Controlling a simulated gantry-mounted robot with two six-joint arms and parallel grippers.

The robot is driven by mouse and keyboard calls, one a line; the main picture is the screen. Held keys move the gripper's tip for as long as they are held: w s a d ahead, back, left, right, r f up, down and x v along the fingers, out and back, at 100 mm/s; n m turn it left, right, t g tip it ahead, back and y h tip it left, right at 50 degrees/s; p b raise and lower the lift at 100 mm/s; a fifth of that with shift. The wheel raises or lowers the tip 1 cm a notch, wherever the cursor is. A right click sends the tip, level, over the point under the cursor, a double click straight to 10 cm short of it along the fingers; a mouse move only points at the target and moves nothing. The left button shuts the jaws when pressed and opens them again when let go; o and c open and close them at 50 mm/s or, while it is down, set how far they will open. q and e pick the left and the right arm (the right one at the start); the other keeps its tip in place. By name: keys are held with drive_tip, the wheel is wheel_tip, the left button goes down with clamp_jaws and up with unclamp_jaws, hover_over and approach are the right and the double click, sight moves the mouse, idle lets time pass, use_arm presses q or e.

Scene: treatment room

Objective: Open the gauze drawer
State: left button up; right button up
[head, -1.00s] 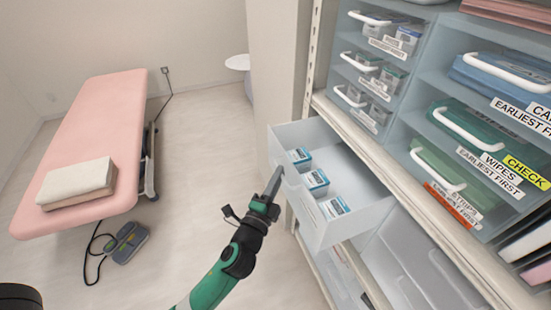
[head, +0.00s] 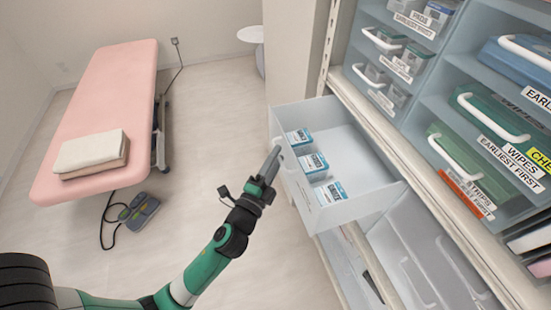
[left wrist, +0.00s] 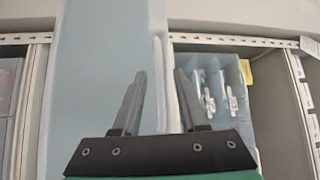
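The gauze drawer (head: 360,205) is a pale translucent bin, pulled well out of the shelf unit. Several white and teal gauze boxes (head: 313,163) lie in a row along its front. My left gripper (head: 271,163) is at the outer side of the drawer front, close to its white handle (head: 279,152). In the left wrist view, the two grey fingers (left wrist: 158,95) stand apart with a gap between them. The pale drawer front and a white handle bar (left wrist: 161,85) show between and behind them. I cannot tell whether the fingers touch the handle. My right gripper is not in view.
The shelf unit (head: 385,130) at right holds closed labelled bins, including wipes (head: 490,120) and strips (head: 458,165). Clear bins sit below the open drawer. A pink treatment bed (head: 110,100) with folded towels and a foot pedal (head: 138,212) stand at left. Floor between is free.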

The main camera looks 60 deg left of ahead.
use_arm(q)
drive_tip(key=shift+s, duration=0.1)
drive_tip(key=b+v, duration=0.2)
drive_tip(key=v, duration=0.9)
drive_tip(key=shift+s+d, duration=0.15)
drive_tip(key=shift+s, duration=0.05)
